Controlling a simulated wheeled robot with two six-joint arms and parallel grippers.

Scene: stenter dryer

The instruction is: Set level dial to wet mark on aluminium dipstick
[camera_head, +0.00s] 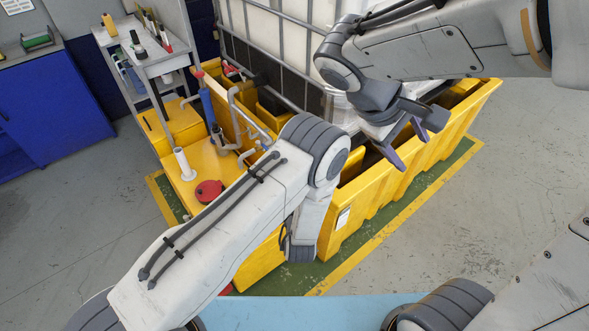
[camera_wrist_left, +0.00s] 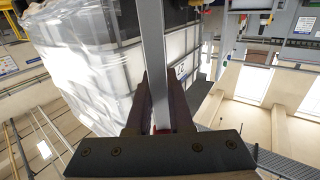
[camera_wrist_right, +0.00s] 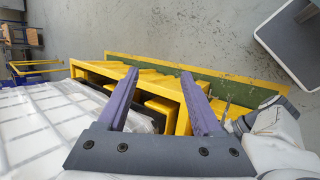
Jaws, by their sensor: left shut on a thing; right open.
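In the left wrist view a long flat grey metal strip (camera_wrist_left: 152,45), which looks like the aluminium dipstick, runs up between the fingers of my left gripper (camera_wrist_left: 159,88). The gripper is shut on it. No wet mark can be made out on the strip. In the head view my left forearm hides this gripper and the strip. My right gripper (camera_head: 416,155) is open and empty above the yellow trough; its spread fingers (camera_wrist_right: 160,76) also show in the right wrist view. A red round part (camera_head: 208,190) lies on the yellow top; I cannot tell whether it is the level dial.
A yellow trough (camera_head: 398,192) with a white caged tank (camera_head: 283,45) stands ahead. A white upright tube (camera_head: 183,163) and grey pipes (camera_head: 245,120) rise from the yellow top. A grey tool cart (camera_head: 150,60) stands behind at left. Grey floor at right is clear.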

